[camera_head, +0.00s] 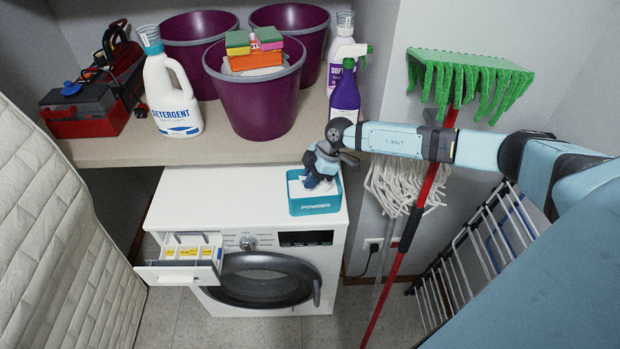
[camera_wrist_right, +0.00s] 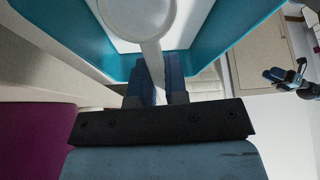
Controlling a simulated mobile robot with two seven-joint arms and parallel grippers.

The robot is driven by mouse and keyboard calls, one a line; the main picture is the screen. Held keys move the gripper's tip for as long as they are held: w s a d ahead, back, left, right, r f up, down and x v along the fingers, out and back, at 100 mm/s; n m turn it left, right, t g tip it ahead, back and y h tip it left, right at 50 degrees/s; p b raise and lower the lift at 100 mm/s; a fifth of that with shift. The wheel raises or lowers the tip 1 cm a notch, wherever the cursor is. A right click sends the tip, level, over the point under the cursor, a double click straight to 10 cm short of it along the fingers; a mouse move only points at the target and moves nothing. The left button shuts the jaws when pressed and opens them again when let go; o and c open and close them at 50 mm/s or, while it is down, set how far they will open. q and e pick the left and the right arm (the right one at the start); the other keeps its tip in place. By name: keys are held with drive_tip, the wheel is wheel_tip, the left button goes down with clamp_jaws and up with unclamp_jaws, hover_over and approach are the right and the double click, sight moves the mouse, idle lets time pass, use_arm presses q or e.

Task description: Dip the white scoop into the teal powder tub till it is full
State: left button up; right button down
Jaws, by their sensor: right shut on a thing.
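The teal powder tub (camera_head: 315,207) stands on top of the white washing machine, with white powder showing inside. My right gripper (camera_head: 318,181) is over and partly in the tub's opening, pointing down. In the right wrist view, my right gripper (camera_wrist_right: 160,84) is shut on the handle of the white scoop (camera_wrist_right: 138,16). The scoop's bowl lies between the teal walls of the tub (camera_wrist_right: 208,45); I cannot tell how much powder is in it. In the head view the scoop is hidden by the gripper. My left gripper (camera_wrist_right: 290,76) shows small and dark at the right of the wrist view; its jaws are unclear.
The washing machine (camera_head: 190,196) has its detergent drawer (camera_head: 178,272) pulled out. The shelf (camera_head: 110,151) behind holds purple buckets (camera_head: 258,105), a detergent bottle (camera_head: 172,95), a spray bottle (camera_head: 345,95) and a toolbox (camera_head: 85,112). Mops (camera_head: 405,220) and a drying rack (camera_head: 465,255) stand at right.

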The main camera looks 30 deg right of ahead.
drive_tip(key=shift+r+p, duration=0.65)
drive_tip(key=shift+r, duration=0.2)
drive_tip(key=shift+r+p, duration=2.5)
drive_tip(key=shift+r, duration=1.1)
use_arm(q)
drive_tip(key=shift+n, duration=0.3)
drive_tip(key=r, duration=0.5)
drive_tip(key=shift+s+a+r, duration=0.1)
drive_tip(key=shift+a+r, duration=0.1)
drive_tip(key=shift+a, duration=0.15)
use_arm(e)
drive_tip(key=shift+r, duration=0.75)
use_arm(q)
drive_tip(key=shift+s+f, duration=0.15)
drive_tip(key=shift+f, duration=0.05)
